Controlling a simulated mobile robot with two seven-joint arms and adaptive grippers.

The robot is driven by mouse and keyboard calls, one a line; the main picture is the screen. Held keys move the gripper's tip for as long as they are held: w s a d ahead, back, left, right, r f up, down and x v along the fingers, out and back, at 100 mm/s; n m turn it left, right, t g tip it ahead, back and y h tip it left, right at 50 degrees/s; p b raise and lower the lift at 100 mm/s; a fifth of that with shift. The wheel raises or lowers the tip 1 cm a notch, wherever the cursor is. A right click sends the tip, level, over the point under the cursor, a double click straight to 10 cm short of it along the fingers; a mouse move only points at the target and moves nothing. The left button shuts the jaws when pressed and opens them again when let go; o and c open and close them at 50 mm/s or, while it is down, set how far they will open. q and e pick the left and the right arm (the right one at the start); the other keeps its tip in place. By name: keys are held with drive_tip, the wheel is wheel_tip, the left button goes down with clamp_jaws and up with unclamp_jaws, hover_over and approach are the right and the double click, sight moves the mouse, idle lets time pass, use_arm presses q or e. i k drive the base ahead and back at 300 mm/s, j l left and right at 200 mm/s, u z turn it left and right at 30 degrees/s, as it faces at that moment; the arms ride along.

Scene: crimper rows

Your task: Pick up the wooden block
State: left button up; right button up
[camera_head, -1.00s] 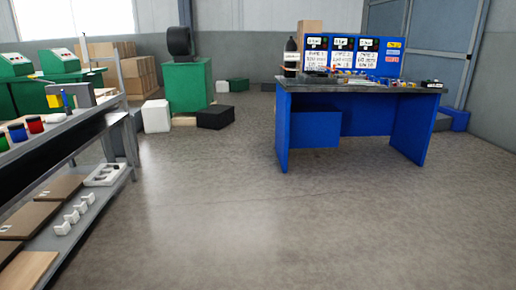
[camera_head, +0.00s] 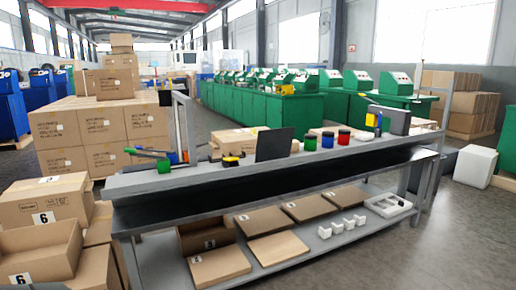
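I cannot tell for sure which thing is the wooden block. Two light wood-coloured flat pieces lie on the grey bench's lower shelf: one at the front left (camera_head: 219,268) and one right of it (camera_head: 278,248). Darker brown flat pieces lie behind them, among them one at the middle (camera_head: 262,221) and one further right (camera_head: 309,207). A tan flat box-like piece (camera_head: 238,141) shows at the back of the bench top. Neither of my grippers is in view.
The grey bench (camera_head: 150,183) carries coloured jars (camera_head: 327,141), a dark upright panel (camera_head: 274,145) and tools. White pieces (camera_head: 342,227) and a white tray (camera_head: 388,205) lie on its lower shelf. Cardboard boxes (camera_head: 45,205) crowd the left. Open floor (camera_head: 460,225) lies at right.

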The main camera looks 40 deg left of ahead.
sight(296, 146)
drive_tip(key=i+l+u, duration=0.15)
drive_tip(key=u, duration=0.25)
drive_tip(key=i+l+u, duration=0.2)
drive_tip(key=u, duration=0.25)
drive_tip(key=i+l+u, duration=0.1)
drive_tip(key=l+u, duration=0.3)
drive_tip(key=i+l+u, duration=0.15)
drive_tip(key=l+u, duration=0.3)
drive_tip(key=i+l+u, duration=0.1)
drive_tip(key=l+u, duration=0.35)
